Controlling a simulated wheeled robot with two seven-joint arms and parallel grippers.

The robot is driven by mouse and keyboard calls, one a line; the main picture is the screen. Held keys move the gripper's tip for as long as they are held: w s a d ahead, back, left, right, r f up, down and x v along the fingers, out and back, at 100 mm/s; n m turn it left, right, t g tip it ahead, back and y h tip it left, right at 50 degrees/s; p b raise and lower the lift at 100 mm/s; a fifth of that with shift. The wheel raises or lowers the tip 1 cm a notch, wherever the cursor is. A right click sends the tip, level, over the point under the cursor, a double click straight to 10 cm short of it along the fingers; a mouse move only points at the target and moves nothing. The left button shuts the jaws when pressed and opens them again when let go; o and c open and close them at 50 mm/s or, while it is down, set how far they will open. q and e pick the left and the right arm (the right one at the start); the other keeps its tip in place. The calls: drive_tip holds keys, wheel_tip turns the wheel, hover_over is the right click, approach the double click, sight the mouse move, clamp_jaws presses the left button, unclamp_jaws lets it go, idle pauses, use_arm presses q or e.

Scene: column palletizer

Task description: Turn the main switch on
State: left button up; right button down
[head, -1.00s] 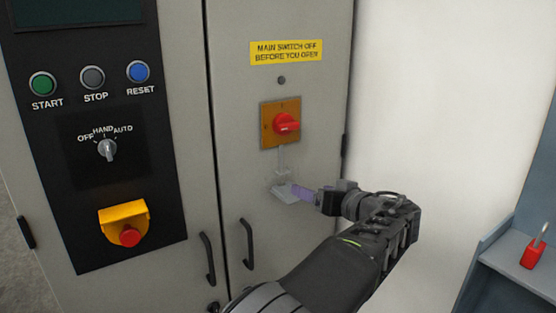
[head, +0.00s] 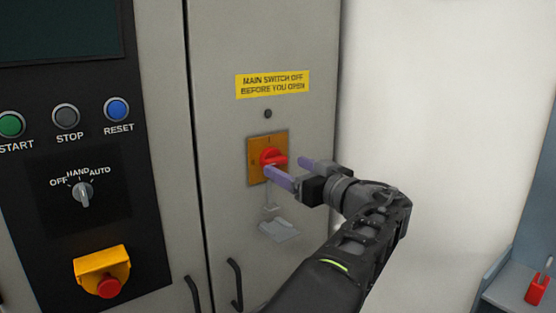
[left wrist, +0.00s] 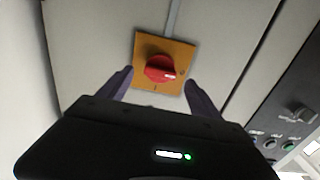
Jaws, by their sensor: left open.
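The main switch is a red rotary knob (head: 272,158) on an orange-yellow square plate (head: 254,172), on the grey cabinet door. In the head view my left gripper (head: 290,170) is at the knob, fingers apart, one finger overlapping the plate's lower right. In the left wrist view the red knob (left wrist: 160,69) lies ahead between the two open fingertips, with the plate (left wrist: 180,50) around it. The gripper (left wrist: 158,82) is empty; I cannot tell whether a finger touches the knob. My right gripper is not in view.
A yellow warning label (head: 272,83) is above the switch. A small grey bracket (head: 279,231) sits below it. The control panel (head: 120,190) at left carries buttons, a selector (head: 83,194) and a red emergency stop (head: 109,287). A red padlock (head: 537,289) rests on a shelf at lower right.

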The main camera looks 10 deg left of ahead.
sight(279, 163)
use_arm(q)
drive_tip(key=p+x, duration=0.1)
drive_tip(key=x, duration=0.3)
drive_tip(key=shift+r, duration=0.1)
drive_tip(key=shift+w+a, duration=0.25)
drive_tip(key=shift+a, duration=0.05)
drive_tip(key=shift+c, duration=0.3)
drive_tip(key=c, duration=1.3)
